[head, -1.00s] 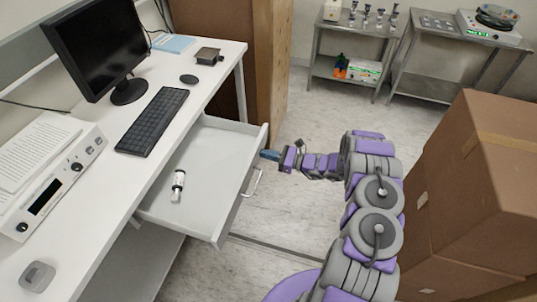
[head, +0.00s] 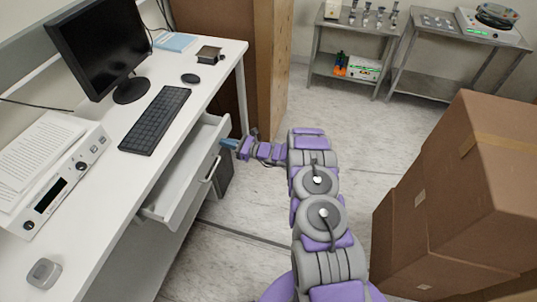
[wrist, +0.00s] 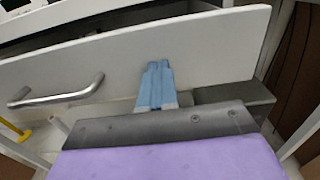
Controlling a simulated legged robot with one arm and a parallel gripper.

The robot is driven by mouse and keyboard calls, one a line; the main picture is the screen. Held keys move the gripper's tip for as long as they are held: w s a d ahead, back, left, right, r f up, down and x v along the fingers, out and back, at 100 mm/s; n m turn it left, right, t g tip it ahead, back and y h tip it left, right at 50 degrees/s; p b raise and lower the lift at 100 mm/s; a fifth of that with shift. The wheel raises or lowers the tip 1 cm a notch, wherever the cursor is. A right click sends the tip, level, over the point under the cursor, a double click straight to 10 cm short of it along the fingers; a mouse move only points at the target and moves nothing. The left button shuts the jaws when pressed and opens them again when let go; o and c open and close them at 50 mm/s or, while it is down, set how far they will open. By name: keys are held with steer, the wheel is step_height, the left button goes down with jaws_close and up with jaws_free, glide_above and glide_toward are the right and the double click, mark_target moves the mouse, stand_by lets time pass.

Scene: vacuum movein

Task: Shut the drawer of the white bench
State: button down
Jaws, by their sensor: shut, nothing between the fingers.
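The white bench (head: 75,236) runs along the left in the head view. Its drawer (head: 184,176) stands partly open, with a narrow strip of its inside showing. The drawer front (wrist: 215,50) fills the upper wrist view, with its metal handle (wrist: 58,94) at the left. My gripper (head: 229,144) is shut and empty, with its blue fingertips (wrist: 156,78) together against or very close to the drawer front, right of the handle. The small white item seen in the drawer earlier is hidden.
A keyboard (head: 155,119), monitor (head: 97,48) and a device with a display (head: 62,180) stand on the bench. Stacked cardboard boxes (head: 462,190) stand at the right, and a tall brown box (head: 225,35) behind the bench end. The floor (head: 345,130) between is clear.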

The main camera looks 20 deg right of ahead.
mark_target(204, 141)
steer(key=b+x, duration=0.2)
steer(key=x, duration=0.8)
steer(key=shift+f+b, duration=0.15)
steer(key=shift+b, duration=0.25)
steer(key=shift+w+a, duration=0.25)
steer(key=shift+a, duration=0.15)
steer(key=shift+r, duration=0.35)
steer(key=shift+w+d, duration=0.1)
steer(key=shift+w, duration=0.05)
steer(key=shift+a, duration=0.2)
steer(key=shift+d, duration=0.1)
